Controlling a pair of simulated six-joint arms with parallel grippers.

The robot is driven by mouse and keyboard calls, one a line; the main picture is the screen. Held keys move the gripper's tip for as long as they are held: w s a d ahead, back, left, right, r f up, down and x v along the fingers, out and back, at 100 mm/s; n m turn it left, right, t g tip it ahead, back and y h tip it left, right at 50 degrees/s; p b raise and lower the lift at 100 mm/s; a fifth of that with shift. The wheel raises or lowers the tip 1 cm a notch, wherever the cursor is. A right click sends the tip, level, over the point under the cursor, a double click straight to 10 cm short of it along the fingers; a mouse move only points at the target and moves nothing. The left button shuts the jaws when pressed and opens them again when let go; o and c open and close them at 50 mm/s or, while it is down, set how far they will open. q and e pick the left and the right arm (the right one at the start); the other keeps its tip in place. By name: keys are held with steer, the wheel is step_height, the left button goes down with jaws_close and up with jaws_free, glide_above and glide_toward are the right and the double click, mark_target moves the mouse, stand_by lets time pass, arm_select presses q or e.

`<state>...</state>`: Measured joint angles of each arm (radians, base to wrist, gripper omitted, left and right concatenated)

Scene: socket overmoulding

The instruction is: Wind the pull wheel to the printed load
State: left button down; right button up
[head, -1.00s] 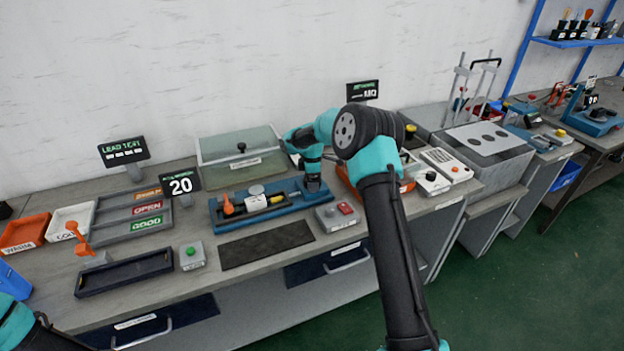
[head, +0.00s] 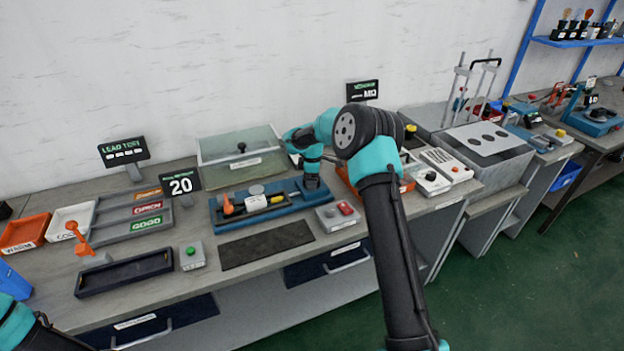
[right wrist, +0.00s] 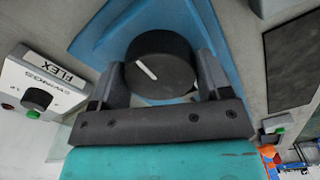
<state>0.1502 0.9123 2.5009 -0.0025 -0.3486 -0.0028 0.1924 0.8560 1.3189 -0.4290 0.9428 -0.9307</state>
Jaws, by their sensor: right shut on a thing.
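The pull wheel (right wrist: 162,68) is a round black knob with a white pointer line, seen from above in the right wrist view. My right gripper (right wrist: 158,85) is shut on it, one finger on each side. In the head view my right gripper (head: 311,183) reaches down at the right end of the blue pull tester (head: 262,218), and the wheel is hidden there. An orange clamp and a white part sit on the tester. A display (head: 181,184) behind it reads 20. My left arm shows only at the lower left corner; its gripper is out of view.
A box with a red button (head: 338,213) stands right of the dark mat (head: 266,244). A box with a green button (head: 191,257) and an empty black tray (head: 125,273) lie to the left. A FLEX control box (right wrist: 40,88) is close by the gripper.

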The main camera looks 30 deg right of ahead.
steer(key=shift+m, duration=2.6)
steer(key=o, duration=0.9)
steer(key=shift+r, duration=0.1)
step_height(320, 180, up, 17)
steer(key=shift+r, duration=0.15)
